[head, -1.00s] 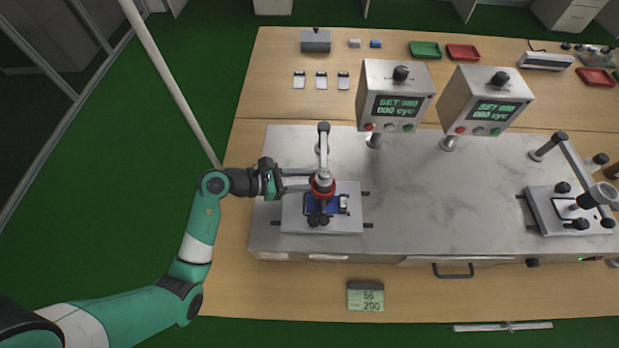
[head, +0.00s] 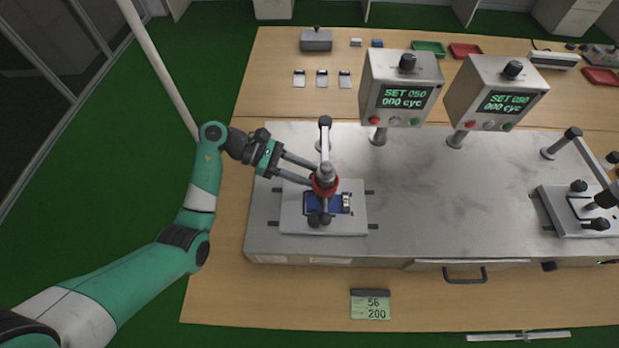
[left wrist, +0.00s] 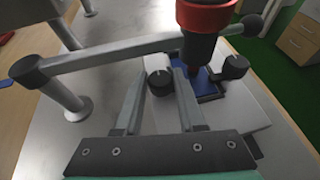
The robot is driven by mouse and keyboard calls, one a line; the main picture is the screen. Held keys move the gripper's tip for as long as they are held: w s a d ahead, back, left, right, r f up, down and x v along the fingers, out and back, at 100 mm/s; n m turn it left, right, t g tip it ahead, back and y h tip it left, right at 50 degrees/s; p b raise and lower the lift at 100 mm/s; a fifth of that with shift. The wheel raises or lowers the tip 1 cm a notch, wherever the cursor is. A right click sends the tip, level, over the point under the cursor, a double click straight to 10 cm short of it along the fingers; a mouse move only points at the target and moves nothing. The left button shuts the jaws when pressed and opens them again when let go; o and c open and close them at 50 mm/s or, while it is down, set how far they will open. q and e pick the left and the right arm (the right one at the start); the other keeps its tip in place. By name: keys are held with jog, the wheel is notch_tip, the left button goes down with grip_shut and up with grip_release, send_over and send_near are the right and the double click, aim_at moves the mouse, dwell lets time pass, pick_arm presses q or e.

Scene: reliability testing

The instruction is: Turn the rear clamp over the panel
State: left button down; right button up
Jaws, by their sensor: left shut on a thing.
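The blue panel (head: 335,205) lies on the light fixture plate (head: 355,222) at the left of the grey bench; a strip of it shows in the left wrist view (left wrist: 205,84). The rear clamp's black knob (left wrist: 160,82) is between my left gripper's fingers in the left wrist view. My left gripper (head: 314,177) reaches in from the left at the plate's rear edge and is shut on this clamp. The red-ringed press head (head: 324,185) hides the rear clamp in the head view. My right gripper is not seen.
The press arm and post (head: 325,140) stand just behind the plate, close to my fingers. Two control boxes (head: 402,88) stand behind the bench's middle. A second fixture (head: 580,212) is at the right. The bench middle is clear.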

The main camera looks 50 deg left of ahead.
pick_arm(q)
jog(key=shift+g, duration=0.3)
jog(key=c, duration=0.8)
grip_release()
jog(key=shift+o, duration=0.2)
jog(key=p+v, duration=0.1)
jog(key=v, duration=1)
jog(key=shift+s+a, duration=0.2)
jog(key=shift+a, duration=0.1)
